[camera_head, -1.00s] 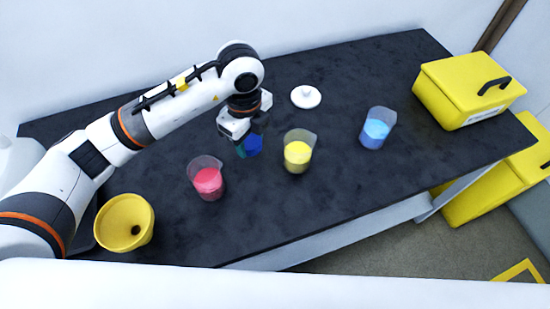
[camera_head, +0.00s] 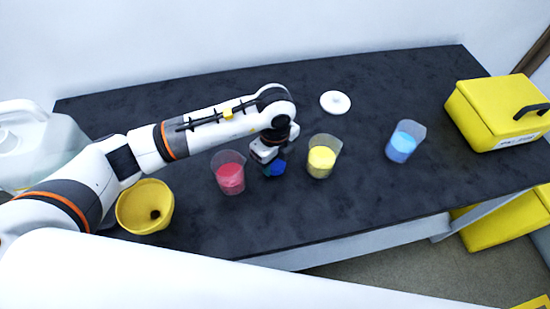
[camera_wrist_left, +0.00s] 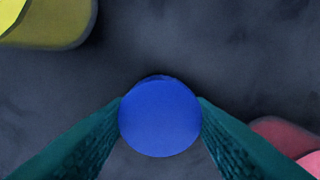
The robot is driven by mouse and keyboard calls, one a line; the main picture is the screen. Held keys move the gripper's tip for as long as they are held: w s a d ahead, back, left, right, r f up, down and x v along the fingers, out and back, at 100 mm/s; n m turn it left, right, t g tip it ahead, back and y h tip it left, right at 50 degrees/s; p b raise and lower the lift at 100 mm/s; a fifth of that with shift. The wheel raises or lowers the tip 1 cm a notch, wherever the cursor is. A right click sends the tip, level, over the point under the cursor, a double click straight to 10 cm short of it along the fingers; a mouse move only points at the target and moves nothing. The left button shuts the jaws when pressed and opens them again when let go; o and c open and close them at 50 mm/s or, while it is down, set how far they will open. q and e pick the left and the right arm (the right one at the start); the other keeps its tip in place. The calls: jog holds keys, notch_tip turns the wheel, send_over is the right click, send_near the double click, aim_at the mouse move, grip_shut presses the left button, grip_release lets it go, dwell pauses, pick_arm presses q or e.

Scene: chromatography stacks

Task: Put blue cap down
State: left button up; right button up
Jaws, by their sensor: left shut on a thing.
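The blue cap (camera_head: 275,169) is in my left gripper (camera_head: 270,166), between the beakers of red and yellow contents in the head view. In the left wrist view the round blue cap (camera_wrist_left: 160,117) sits between the two green fingertips (camera_wrist_left: 160,125), which touch it on both sides. The dark table top (camera_head: 330,215) lies beneath it. I cannot tell whether the cap touches the table. My right gripper is not in view.
A beaker of red (camera_head: 230,177) stands left of the gripper and a beaker of yellow (camera_head: 322,160) right of it. A beaker of blue (camera_head: 402,145), a white lid (camera_head: 335,102), a yellow funnel-like bowl (camera_head: 146,208) and a yellow box (camera_head: 495,115) stand farther off.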

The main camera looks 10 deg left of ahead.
pick_arm(q)
jog(key=shift+s+f+b, duration=0.1)
jog(key=shift+f+b, duration=0.2)
jog(key=shift+f, duration=0.25)
jog(key=o, duration=0.8)
jog(key=shift+o, duration=1)
jog(key=shift+d+f, duration=0.1)
jog(key=shift+f, duration=0.1)
jog(key=shift+s, duration=0.1)
jog(key=shift+r, duration=0.1)
notch_tip(320, 180, up, 14)
jog(key=shift+w+f, duration=0.2)
jog(key=shift+f, duration=0.05)
